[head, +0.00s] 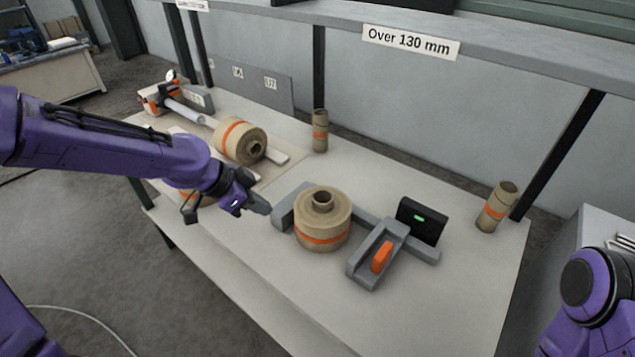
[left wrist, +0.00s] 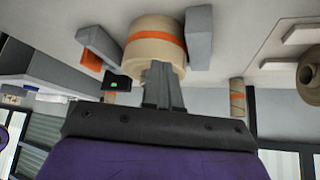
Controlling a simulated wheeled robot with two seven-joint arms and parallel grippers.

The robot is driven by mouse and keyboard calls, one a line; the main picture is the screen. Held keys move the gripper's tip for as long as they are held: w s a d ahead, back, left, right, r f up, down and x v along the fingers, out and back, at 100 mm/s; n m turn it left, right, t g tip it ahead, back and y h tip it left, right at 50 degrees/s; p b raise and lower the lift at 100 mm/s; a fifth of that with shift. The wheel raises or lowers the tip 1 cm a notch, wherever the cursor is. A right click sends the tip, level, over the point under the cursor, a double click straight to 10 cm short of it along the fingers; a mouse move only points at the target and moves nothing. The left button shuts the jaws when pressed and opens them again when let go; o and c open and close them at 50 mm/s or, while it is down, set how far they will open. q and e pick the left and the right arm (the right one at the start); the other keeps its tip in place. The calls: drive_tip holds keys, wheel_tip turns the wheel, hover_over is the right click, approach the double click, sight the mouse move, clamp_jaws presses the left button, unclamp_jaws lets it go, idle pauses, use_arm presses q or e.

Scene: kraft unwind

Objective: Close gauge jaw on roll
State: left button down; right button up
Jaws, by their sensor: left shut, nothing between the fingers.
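The kraft roll (head: 323,222) with an orange band sits upright in the grey gauge, between its left fixed jaw (head: 288,207) and its right sliding jaw (head: 374,262). The sliding jaw has an orange tab (head: 382,257) and stands apart from the roll, with a gap between. A dark display (head: 421,222) with a green light stands behind it on the gauge bar. My left gripper (head: 260,203) is shut and empty just left of the fixed jaw. In the left wrist view the fingers (left wrist: 160,85) point toward the roll (left wrist: 154,45). My right gripper is not visible.
Another roll (head: 240,141) lies on its side at the back left, near a white spindle device (head: 165,95). Narrow tubes stand at the back (head: 320,131) and right (head: 496,206). A sign reads Over 130 mm (head: 411,42). The front table strip is clear.

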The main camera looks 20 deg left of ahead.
use_arm(q)
drive_tip(key=d+b, duration=0.2)
drive_tip(key=b, duration=0.1)
drive_tip(key=p, duration=0.4)
approach(318, 202)
drive_tip(key=w+d+f, duration=0.1)
drive_tip(key=f, duration=0.1)
drive_tip(key=w+d+f, duration=0.2)
drive_tip(key=shift+w+d, duration=0.1)
drive_tip(key=shift+f, duration=0.75)
drive_tip(key=shift+s+f, duration=0.1)
drive_tip(key=shift+s, duration=0.2)
use_arm(e)
drive_tip(key=shift+s+r, duration=0.15)
drive_tip(key=shift+s, duration=0.35)
